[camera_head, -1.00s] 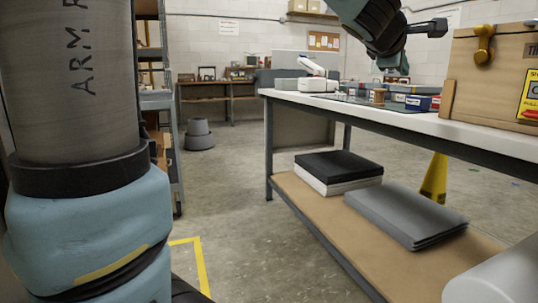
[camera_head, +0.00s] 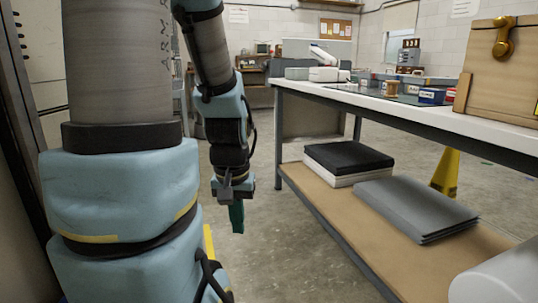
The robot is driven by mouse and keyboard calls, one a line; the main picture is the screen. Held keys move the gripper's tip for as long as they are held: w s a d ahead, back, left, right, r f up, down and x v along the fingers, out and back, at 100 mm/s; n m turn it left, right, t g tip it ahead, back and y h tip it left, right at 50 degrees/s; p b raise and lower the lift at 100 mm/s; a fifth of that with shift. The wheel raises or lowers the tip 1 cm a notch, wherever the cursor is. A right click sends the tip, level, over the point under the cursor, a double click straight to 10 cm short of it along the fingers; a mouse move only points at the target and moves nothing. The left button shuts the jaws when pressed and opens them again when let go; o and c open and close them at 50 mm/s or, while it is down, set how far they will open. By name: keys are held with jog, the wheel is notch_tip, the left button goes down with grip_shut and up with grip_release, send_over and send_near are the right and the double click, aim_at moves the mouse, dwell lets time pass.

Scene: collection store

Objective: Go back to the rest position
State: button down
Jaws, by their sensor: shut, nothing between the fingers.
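My gripper (camera_head: 237,218) hangs at the end of my folded arm, left of the middle of the head view. It points down, clear of the workbench (camera_head: 330,93), to the left of the bench's near leg. Its fingers are together and hold nothing. My upper arm stands large at the left, and the forearm comes down beside it.
The lower shelf (camera_head: 320,213) carries a black-and-white stack (camera_head: 347,160) and grey folded sheets (camera_head: 415,205). On the bench top are a wooden crate (camera_head: 485,80), a white device (camera_head: 328,73) and small boxes (camera_head: 432,96). A yellow sign (camera_head: 446,172) stands behind. The floor between is open.

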notch_tip(320, 180, up, 27)
jog(key=p, duration=2.5)
jog(key=shift+w+r, duration=0.1)
